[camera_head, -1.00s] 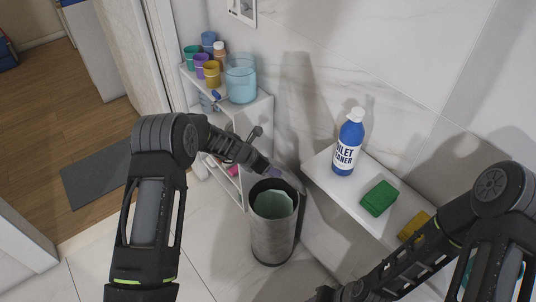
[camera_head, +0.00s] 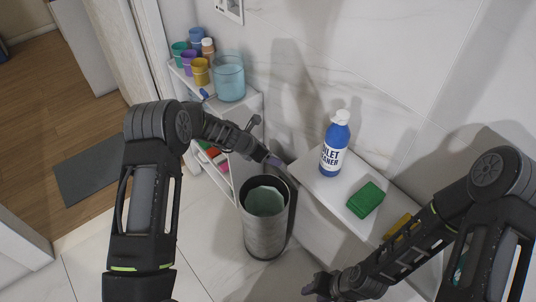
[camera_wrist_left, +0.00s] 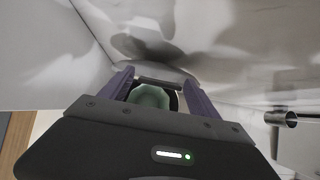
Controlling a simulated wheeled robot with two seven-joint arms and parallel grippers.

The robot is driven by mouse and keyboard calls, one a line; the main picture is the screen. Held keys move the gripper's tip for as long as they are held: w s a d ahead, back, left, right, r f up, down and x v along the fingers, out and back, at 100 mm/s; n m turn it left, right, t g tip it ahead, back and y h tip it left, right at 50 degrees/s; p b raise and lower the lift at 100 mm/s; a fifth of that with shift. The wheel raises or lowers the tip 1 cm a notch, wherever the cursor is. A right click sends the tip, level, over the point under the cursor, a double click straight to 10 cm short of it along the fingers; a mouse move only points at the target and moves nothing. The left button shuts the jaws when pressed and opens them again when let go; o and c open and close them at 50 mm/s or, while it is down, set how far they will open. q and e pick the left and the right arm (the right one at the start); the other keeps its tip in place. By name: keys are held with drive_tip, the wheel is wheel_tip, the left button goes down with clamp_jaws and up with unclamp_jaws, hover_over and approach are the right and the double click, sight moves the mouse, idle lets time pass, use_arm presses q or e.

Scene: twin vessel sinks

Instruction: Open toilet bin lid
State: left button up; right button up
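The toilet bin (camera_head: 264,234) is a grey metal cylinder standing upright on the floor. Its top is uncovered and a pale green liner (camera_head: 263,201) shows inside. My left gripper (camera_head: 274,161) is just above the back rim of the bin; contact cannot be told. In the left wrist view its two purple fingers (camera_wrist_left: 160,92) stand apart, with the green liner (camera_wrist_left: 150,97) and part of the bin visible between them. The lid cannot be made out clearly. My right gripper (camera_head: 316,287) is low, to the right of the bin, with its fingers too small to read.
A white ledge (camera_head: 318,191) right of the bin holds a blue toilet cleaner bottle (camera_head: 335,146), a green sponge (camera_head: 366,200) and a yellow item (camera_head: 397,226). A white shelf (camera_head: 249,103) with several cups stands behind. Floor left of the bin is clear.

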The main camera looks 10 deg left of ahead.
use_arm(q)
drive_tip(key=shift+o, duration=0.8)
drive_tip(key=shift+s, duration=0.1)
drive_tip(key=v, duration=0.7)
drive_tip(key=shift+a+r, duration=0.25)
drive_tip(key=shift+s, duration=0.1)
